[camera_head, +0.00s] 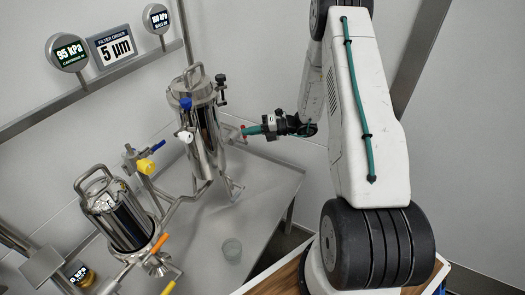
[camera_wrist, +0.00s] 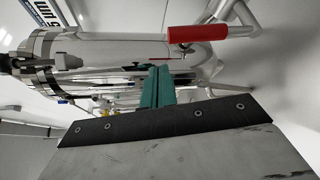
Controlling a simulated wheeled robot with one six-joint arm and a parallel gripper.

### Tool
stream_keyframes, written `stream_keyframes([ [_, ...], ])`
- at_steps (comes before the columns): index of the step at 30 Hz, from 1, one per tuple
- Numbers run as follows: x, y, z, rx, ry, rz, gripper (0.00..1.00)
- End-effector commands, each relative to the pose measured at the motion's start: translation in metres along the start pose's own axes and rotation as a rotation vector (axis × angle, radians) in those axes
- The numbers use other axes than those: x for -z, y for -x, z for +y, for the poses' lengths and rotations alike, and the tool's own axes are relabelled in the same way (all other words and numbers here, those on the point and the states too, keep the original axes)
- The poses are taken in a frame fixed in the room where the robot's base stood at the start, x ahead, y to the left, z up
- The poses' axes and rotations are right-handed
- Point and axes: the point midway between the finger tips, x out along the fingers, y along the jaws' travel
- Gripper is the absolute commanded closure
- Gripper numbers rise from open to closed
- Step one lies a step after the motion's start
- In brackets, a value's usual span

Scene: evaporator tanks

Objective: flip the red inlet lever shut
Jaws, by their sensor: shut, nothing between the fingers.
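The red inlet lever (camera_wrist: 212,33) shows in the wrist view at upper right, beside the tall steel tank (camera_wrist: 110,50). Its red sleeve runs roughly along the tank's length. In the head view only a small red bit (camera_head: 243,127) shows at the right side of the tall tank (camera_head: 207,130), by my fingertips. My gripper (camera_head: 250,130) has teal fingers and reaches in from the right. In the wrist view my gripper (camera_wrist: 160,70) is shut and empty, its tips in front of the tank. A gap shows between the tips and the red sleeve; contact cannot be confirmed.
A shorter tank (camera_head: 120,218) stands at lower left, with an orange lever (camera_head: 160,243). Display panels hang on the wall rail.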

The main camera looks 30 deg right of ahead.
Motion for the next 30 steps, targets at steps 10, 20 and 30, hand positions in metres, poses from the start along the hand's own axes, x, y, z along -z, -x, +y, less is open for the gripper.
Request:
stream_keyframes([
  [10, 0.075, 0.035, 0.026, 0.0, -0.003, -0.003, 1.0],
  [20, 0.117, 0.054, 0.04, 0.0, 0.0, -0.001, 1.0],
  [30, 0.12, 0.055, 0.041, 0.0, 0.001, 0.0, 1.0],
])
